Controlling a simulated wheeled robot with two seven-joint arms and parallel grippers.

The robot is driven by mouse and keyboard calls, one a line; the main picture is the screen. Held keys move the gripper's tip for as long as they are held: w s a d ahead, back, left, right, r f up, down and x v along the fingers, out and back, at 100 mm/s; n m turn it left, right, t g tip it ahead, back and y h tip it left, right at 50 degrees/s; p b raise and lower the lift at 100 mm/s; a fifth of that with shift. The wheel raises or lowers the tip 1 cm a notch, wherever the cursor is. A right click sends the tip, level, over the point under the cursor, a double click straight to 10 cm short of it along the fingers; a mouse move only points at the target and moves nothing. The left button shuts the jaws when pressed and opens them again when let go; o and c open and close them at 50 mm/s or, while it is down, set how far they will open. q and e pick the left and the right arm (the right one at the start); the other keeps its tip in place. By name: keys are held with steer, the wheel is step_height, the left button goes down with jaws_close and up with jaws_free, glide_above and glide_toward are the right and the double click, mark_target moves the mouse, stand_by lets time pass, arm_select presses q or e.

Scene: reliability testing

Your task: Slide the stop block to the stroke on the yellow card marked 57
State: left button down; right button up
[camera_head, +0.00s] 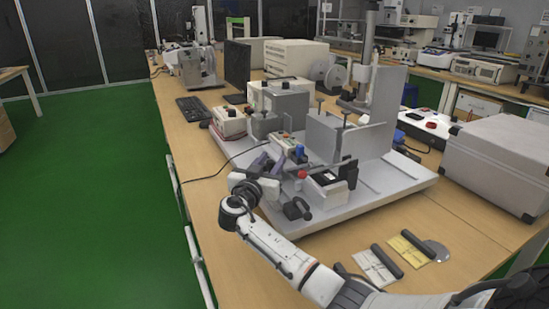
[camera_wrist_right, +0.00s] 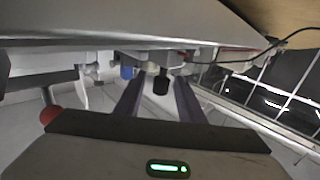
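My right gripper (camera_head: 272,164) reaches over the front left part of the grey test rig. Its two purple-grey fingers also show in the wrist view (camera_wrist_right: 158,95), apart, with a dark knob (camera_wrist_right: 161,83) seen between or just beyond them; contact cannot be told. I cannot identify the stop block for certain among the rig's parts. My left gripper is not in view.
The rig's pale base plate (camera_head: 385,190) carries a grey upright plate, a red knob (camera_head: 302,174) and a black handle (camera_head: 297,209). A large grey case (camera_head: 500,160) stands at right.

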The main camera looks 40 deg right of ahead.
mark_target(271, 161)
steer(key=shift+x, duration=1.6)
steer(key=shift+c, duration=0.4)
jaws_close()
